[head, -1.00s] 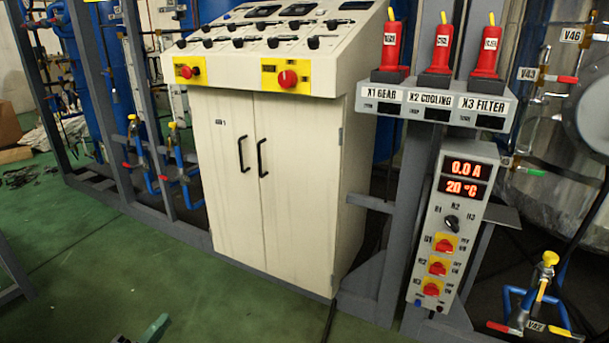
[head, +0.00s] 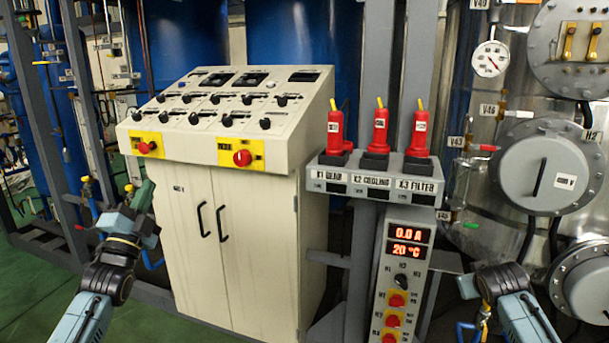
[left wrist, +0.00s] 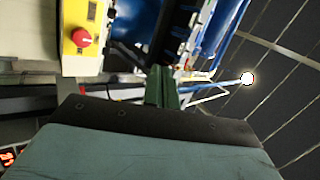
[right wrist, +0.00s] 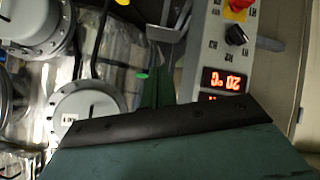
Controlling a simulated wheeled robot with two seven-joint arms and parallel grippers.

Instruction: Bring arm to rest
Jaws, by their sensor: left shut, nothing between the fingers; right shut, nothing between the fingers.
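My left arm comes in at the lower left of the head view. Its left gripper (head: 146,194) is shut and empty, raised in front of the left side of the cream control cabinet (head: 240,245). The green fingers also show closed together in the left wrist view (left wrist: 162,86). My right arm (head: 525,315) comes in at the lower right of the head view, in front of the steel vessel. The right gripper's fingers (right wrist: 157,88) are shut and empty in the right wrist view. Neither gripper visibly touches anything.
The cabinet's sloped panel carries black knobs and red buttons (head: 242,158). Three red plugs (head: 378,135) stand on a grey shelf above a display box (head: 408,234). A steel vessel with round flanges (head: 545,168) is at right. Green floor (head: 30,275) is clear at lower left.

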